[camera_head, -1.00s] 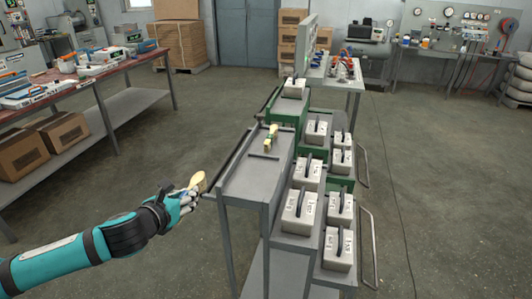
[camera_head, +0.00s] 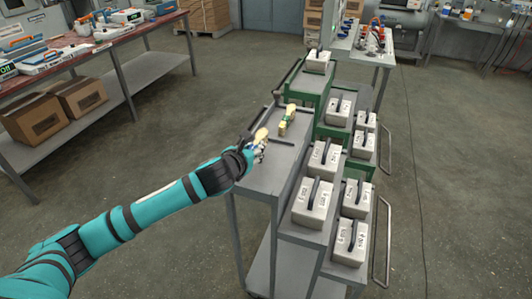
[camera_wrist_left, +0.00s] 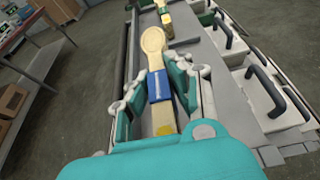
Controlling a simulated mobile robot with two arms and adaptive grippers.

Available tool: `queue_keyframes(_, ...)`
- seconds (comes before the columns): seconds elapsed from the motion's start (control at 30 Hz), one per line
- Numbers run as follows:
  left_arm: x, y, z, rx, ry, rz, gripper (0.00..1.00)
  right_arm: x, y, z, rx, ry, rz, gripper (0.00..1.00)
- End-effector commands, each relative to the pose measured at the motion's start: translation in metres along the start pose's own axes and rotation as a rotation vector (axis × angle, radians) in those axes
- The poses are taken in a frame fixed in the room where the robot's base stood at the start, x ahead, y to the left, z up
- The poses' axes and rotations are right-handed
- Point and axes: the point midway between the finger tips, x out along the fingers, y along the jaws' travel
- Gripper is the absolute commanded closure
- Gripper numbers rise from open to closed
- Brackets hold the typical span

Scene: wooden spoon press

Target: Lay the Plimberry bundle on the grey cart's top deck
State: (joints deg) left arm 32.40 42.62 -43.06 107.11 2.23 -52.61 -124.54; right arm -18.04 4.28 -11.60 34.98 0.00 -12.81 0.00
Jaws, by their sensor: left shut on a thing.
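A bundle of pale wooden spoons (camera_wrist_left: 153,42) with a blue band is held by my left gripper (camera_head: 260,152). The band's label is too small to read. In the left wrist view my left gripper (camera_wrist_left: 165,82) is shut around the banded handles, with the spoon bowls pointing away from me. The gripper is over the top deck of the grey cart (camera_head: 256,178); I cannot tell whether the bundle touches the deck. Another spoon bundle (camera_head: 287,120) with a green band lies farther along the same deck. My right gripper is not in view.
A dark bar (camera_head: 268,139) crosses the deck near the held bundle. Stepped shelves on the right carry several grey-white blocks (camera_head: 312,203) with dark handles. A red-topped workbench (camera_head: 95,54) stands at the left. The deck's near part is clear.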

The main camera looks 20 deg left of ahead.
Motion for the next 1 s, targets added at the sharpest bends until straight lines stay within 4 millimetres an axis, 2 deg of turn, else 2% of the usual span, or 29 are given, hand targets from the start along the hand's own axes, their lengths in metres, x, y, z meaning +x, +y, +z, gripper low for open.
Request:
queue_keyframes(0.1,0.016,-0.017,0.006,-0.003,-0.001,-0.001,1.0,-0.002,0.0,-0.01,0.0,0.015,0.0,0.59)
queue_keyframes(0.3,0.027,-0.026,0.006,0.001,0.0,0.001,1.0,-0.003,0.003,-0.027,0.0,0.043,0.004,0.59)
queue_keyframes(0.57,0.038,-0.026,-0.024,0.0,0.003,0.001,1.0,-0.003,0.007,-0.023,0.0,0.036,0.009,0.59)
queue_keyframes(0.93,0.04,-0.026,-0.028,0.001,0.0,0.0,1.0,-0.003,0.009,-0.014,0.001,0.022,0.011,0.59)
queue_keyframes(0.97,0.04,-0.026,-0.028,0.001,0.0,0.0,0.8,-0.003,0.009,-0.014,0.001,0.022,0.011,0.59)
queue_keyframes(1.0,0.04,-0.026,-0.028,0.001,0.0,0.0,0.75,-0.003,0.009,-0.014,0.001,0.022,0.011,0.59)
